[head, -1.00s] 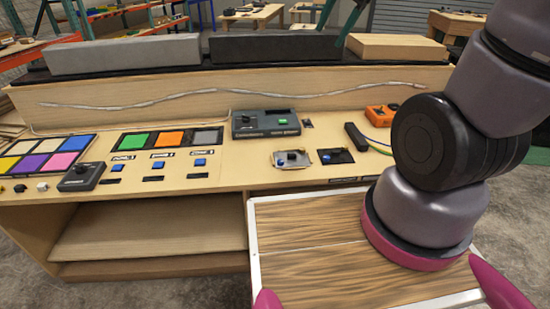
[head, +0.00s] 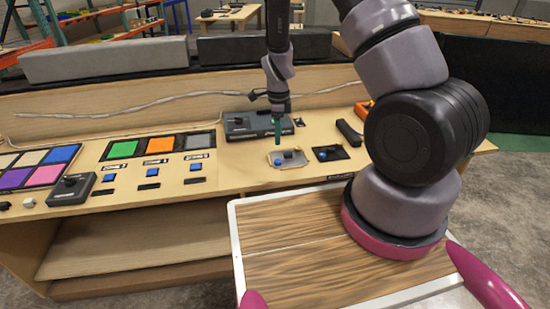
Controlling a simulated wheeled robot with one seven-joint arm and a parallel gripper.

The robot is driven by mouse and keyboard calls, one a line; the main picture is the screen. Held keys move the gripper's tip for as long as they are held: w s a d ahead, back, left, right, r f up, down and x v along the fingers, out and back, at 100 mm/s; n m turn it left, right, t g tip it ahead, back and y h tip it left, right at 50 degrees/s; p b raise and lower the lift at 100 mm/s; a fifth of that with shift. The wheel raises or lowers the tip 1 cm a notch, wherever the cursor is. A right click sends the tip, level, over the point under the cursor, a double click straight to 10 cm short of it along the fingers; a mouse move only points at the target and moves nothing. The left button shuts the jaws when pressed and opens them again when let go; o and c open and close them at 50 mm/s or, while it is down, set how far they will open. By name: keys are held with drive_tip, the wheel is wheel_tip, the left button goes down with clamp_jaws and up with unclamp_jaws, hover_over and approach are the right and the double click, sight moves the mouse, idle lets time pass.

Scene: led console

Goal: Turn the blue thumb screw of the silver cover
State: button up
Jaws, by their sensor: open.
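The silver cover (head: 297,162) is a small light plate on the wooden console, right of centre in the head view. A blue thumb screw (head: 277,162) is at its left part, with a dark knob beside it. My gripper (head: 278,143) points down from above, with teal fingers just over the far left side of the silver cover. It looks apart from the screw, though the height is hard to judge. It is open and nothing shows between its fingers.
A dark plate (head: 338,154) with another blue knob lies right of the silver cover. A black bar (head: 349,132) and an orange box (head: 363,110) are farther right. A dark grey console box (head: 240,125) stands behind my gripper. Blue buttons and coloured panels are to the left.

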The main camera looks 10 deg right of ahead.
sight(278, 161)
wheel_tip(278, 161, down, 11)
drive_tip(key=shift+r, duration=0.2)
idle(0.3)
clamp_jaws()
